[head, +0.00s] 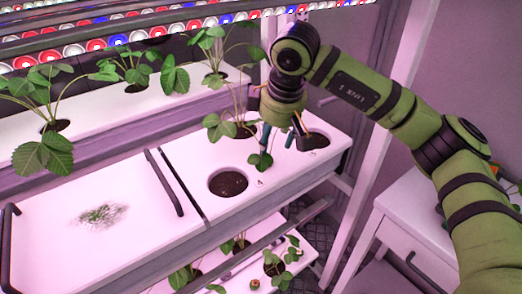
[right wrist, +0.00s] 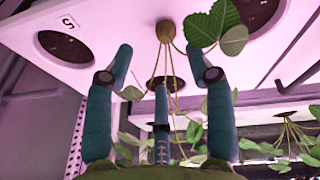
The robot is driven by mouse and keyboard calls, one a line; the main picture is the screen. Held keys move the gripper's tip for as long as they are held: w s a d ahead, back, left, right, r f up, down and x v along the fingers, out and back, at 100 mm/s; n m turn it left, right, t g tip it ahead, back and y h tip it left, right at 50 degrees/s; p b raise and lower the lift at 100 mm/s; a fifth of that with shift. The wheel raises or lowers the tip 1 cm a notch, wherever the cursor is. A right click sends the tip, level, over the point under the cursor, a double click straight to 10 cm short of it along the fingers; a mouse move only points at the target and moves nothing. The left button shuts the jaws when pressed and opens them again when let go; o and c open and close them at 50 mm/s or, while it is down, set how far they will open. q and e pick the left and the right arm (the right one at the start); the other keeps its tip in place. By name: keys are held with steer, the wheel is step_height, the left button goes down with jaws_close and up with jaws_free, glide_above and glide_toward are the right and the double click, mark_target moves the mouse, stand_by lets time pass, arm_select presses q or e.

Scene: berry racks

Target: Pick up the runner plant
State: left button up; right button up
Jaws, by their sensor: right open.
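The runner plant shows in the right wrist view as a small brown clump (right wrist: 172,35) with broad green leaves (right wrist: 212,25), joined to thin stems. In the head view its small leaves (head: 260,161) hang over the white tray (head: 192,165), near the mother plant (head: 241,127). My right gripper (head: 283,133) is open above the tray, beside these leaves. In the right wrist view the right gripper (right wrist: 168,68) has its fingers on either side of the stems, with the clump just beyond the tips. I cannot tell whether a finger touches it. My left gripper is out of view.
A soil-filled hole (head: 228,183) lies in front of the gripper and another (head: 315,139) lies to its right. A lidded white section (head: 95,215) with dark handles is at the left. Potted plants (head: 275,263) stand below. A white cabinet (head: 415,225) is at the right.

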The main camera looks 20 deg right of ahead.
mark_target(267, 158)
steer(key=f+p, duration=0.2)
steer(key=shift+s+a+f, duration=0.15)
steer(key=shift+a+f, duration=0.25)
steer(key=x, duration=0.2)
steer(key=shift+w+f, duration=0.25)
steer(key=shift+f, duration=0.15)
steer(key=c, duration=0.8)
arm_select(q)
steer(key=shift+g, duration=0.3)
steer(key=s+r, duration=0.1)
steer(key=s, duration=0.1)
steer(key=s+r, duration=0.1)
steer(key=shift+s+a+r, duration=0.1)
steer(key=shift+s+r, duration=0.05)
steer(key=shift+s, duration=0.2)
